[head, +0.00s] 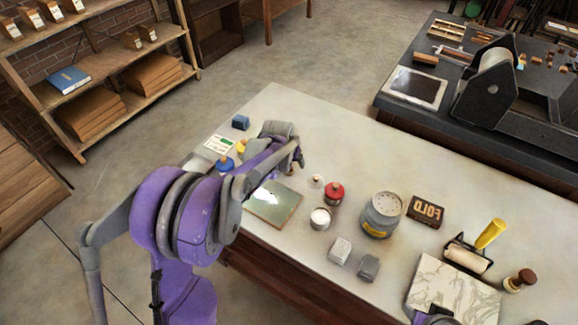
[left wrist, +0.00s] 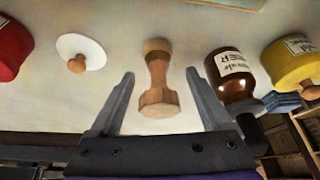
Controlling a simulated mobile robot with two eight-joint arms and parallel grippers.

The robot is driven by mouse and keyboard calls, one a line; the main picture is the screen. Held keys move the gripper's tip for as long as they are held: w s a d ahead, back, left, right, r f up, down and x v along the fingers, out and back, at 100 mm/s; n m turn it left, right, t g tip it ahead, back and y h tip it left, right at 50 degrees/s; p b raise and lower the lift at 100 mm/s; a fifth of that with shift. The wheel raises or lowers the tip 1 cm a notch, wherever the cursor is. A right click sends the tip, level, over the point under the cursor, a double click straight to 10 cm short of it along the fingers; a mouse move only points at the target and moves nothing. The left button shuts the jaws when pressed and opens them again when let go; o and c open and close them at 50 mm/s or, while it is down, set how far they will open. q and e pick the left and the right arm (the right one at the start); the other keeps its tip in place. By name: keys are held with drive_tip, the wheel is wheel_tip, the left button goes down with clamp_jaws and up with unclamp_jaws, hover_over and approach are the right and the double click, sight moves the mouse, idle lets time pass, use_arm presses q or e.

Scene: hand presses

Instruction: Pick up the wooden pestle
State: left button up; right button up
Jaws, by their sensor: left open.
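The wooden pestle (left wrist: 158,85) shows in the left wrist view, light brown with a narrow waist and a wide faceted end. It stands between the two spread fingers of my left gripper (left wrist: 160,74). A gap shows on each side, so the fingers are not touching it; the gripper is open. In the head view my left arm reaches over the pale table, and its wrist hides the pestle and most of the gripper. My right gripper is not clearly visible; only a small purple and grey piece shows at the bottom edge.
In the left wrist view, a white disc with a wooden knob (left wrist: 80,52) and a brown labelled bottle (left wrist: 236,78) flank the pestle, with a red jar (left wrist: 12,50) and yellow jar (left wrist: 292,62) beyond. A grey canister (head: 380,216) stands farther right on the table (head: 285,105).

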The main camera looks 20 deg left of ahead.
use_arm(q)
clamp_jaws()
idle(0.4)
